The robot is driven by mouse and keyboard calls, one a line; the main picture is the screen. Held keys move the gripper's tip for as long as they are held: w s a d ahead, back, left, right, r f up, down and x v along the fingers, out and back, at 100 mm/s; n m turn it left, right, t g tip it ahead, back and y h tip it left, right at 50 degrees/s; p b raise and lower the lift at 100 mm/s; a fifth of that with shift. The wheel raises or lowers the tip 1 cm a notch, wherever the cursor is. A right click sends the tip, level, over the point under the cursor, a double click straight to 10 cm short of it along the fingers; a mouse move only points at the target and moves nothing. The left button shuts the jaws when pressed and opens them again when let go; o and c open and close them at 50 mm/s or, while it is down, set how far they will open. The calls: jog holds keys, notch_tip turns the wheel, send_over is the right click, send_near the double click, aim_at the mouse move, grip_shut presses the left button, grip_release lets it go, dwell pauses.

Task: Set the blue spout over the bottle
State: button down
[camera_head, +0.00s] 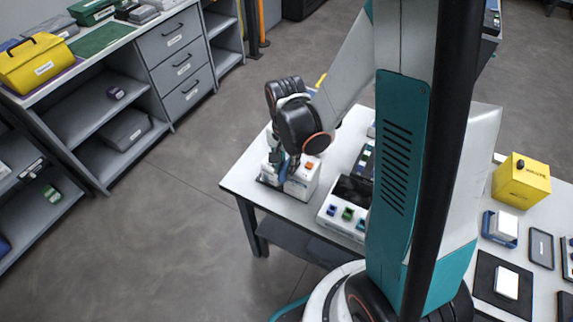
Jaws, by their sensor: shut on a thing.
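My gripper (285,166) points down at the left end of the white table, low over small white items. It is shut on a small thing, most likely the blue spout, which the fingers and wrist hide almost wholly. A white shape (267,173) just left of the fingers may be the bottle; it is too small and covered to be sure. I cannot tell whether the spout touches the bottle or is apart from it.
A white box with an orange patch (309,166) stands close right of my gripper. A white holder with coloured pieces (340,222) is further right. My arm hides much of the white table (240,180). A yellow waste box (521,181) stands at right. Grey floor lies left.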

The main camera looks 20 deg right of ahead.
jog(key=w+m+b, duration=0.1)
jog(key=m, duration=0.2)
jog(key=w+m+b, duration=0.1)
jog(key=m, duration=0.2)
jog(key=w+m, duration=0.1)
jog(key=m, duration=0.2)
jog(key=shift+w+a+b, duration=0.35)
jog(key=shift+b, duration=0.05)
jog(key=m, duration=0.1)
jog(key=w+m, duration=0.1)
jog(key=m, duration=0.1)
jog(key=m+b, duration=0.1)
jog(key=shift+w+d+m, duration=0.3)
jog(key=shift+w+d, duration=0.05)
jog(key=shift+w, duration=0.05)
jog(key=shift+w+d+m, duration=0.3)
jog(key=shift+m, duration=0.6)
jog(key=shift+w+d+m, duration=0.25)
jog(key=shift+w+m, duration=0.05)
jog(key=shift+m, duration=0.6)
jog(key=c, duration=1.4)
grip_release()
jog(key=shift+o, duration=0.2)
